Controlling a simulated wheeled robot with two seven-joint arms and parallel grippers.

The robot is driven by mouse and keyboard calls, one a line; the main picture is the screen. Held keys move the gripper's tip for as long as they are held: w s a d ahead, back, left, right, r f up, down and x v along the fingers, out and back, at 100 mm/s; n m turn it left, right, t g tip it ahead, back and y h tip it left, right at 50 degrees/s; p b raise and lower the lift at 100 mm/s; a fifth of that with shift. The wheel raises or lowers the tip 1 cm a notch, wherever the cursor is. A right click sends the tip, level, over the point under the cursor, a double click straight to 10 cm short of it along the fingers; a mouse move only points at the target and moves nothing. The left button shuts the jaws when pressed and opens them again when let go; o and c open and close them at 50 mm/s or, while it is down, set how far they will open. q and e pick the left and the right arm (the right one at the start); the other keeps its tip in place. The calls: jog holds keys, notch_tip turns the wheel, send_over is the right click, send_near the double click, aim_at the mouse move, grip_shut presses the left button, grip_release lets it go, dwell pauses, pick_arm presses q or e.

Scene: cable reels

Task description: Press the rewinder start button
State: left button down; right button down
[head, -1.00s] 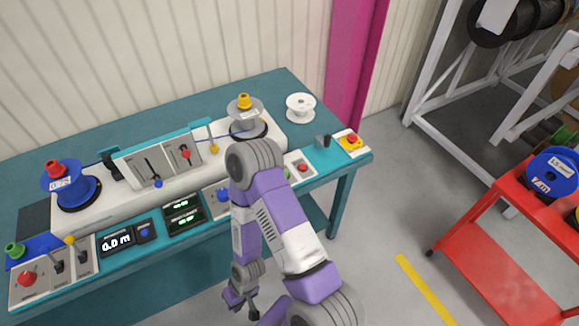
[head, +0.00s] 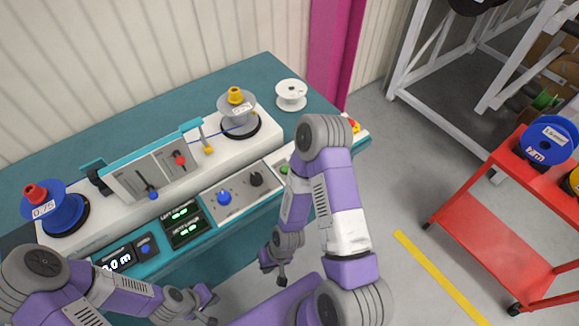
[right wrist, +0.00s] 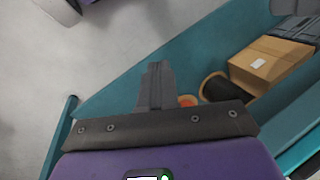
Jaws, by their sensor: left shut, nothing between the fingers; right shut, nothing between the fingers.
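A green button (head: 284,170) shows on the bench's front panel, partly covered by my right arm; the panel to its right is hidden. I cannot read its label. My right gripper (head: 282,280) hangs low in front of the bench, below the panel, touching nothing. Its shut fingers also show in the right wrist view (right wrist: 155,88). My left gripper (head: 208,300) is at the bottom of the head view, in front of the bench, small and partly unclear, holding nothing. The rewinder (head: 120,205) carries a blue reel (head: 68,215) at left and a grey reel (head: 238,112) at right.
A blue knob (head: 224,198) and black knob (head: 256,179) sit left of the green button. A white empty spool (head: 291,95) stands at the back right. In the right wrist view, a cardboard box (right wrist: 268,60) lies low down. A red cart (head: 480,210) stands right.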

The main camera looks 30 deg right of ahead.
notch_tip(320, 180, up, 25)
jog(key=m+t+h+p, duration=0.3)
jog(key=m+t, duration=0.5)
jog(key=m, duration=1.3)
send_over(285, 169)
jog(key=p, duration=0.1)
jog(key=y, duration=0.1)
jog(key=shift+s+d, duration=0.2)
jog(key=shift+s, duration=0.2)
notch_tip(285, 169, down, 8)
jog(key=b, duration=0.6)
jog(key=shift+r, duration=0.1)
jog(key=shift+f+b, duration=0.5)
jog(key=shift+b, duration=0.3)
